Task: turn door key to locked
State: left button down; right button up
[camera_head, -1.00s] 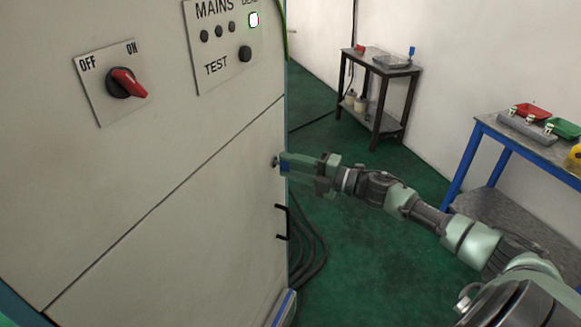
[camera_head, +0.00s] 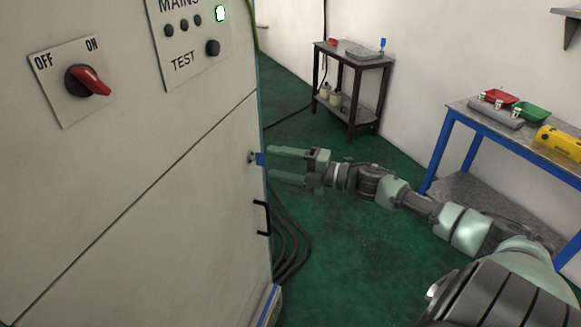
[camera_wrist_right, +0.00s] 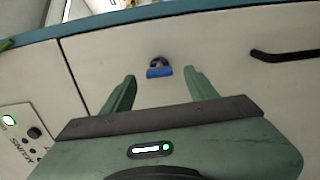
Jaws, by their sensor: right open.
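The door key (camera_head: 259,158) has a blue head and sits in a dark lock near the right edge of the cabinet door (camera_head: 180,220). In the right wrist view the key (camera_wrist_right: 159,71) lies as a blue bar across the picture, just beyond the fingertips. My right gripper (camera_head: 271,165) is open and empty, its two fingers pointing at the door, with the key between their lines but apart from both. It also shows in the right wrist view (camera_wrist_right: 160,82). I cannot read any lock marking. My left gripper is not in view.
A black door handle (camera_head: 263,217) is just below the key. A red OFF/ON switch (camera_head: 90,82) and a panel with a TEST button (camera_head: 213,47) are on the cabinet. Black cables (camera_head: 292,250) hang beside it. A blue-legged bench (camera_head: 447,150) stands at right.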

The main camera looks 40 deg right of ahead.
jog(key=shift+v, duration=2.25)
